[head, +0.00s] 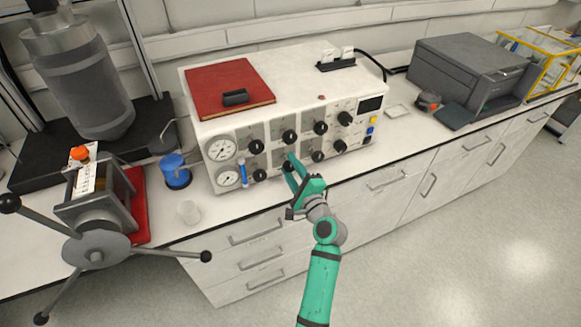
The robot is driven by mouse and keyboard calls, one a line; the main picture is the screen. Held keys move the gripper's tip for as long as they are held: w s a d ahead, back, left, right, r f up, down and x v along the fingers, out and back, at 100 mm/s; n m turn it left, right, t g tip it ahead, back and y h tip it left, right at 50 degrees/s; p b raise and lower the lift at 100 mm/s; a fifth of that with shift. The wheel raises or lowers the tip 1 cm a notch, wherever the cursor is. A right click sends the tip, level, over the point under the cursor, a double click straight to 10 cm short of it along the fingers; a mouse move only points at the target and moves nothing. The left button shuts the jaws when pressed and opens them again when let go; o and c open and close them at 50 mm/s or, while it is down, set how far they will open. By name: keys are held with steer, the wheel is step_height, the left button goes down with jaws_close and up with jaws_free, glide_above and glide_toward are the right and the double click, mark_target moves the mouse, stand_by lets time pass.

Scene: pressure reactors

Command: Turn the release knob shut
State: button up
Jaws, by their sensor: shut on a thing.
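A white control box (290,88) stands on the bench with two rows of black knobs on its front panel. My green gripper (289,164) reaches up to the lower row from the front. Its fingers are shut on a black knob (288,168), second from the left in that row, which the fingers mostly hide. The labels are too small to read, so the picture alone does not show which knob is the release knob. The knob's turned angle is hidden too.
Neighbouring lower knobs (260,175) and (318,156) sit close on both sides. Two round gauges (220,150) and a blue-topped tube (242,172) are at the panel's left. Floor at right is clear.

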steer(key=shift+d+m, duration=0.1)
steer(key=shift+m, duration=0.3)
steer(key=o, duration=1.1)
steer(key=shift+c, duration=0.2)
steer(key=v, duration=1)
steer(key=shift+s, duration=0.4)
steer(key=shift+d, duration=0.1)
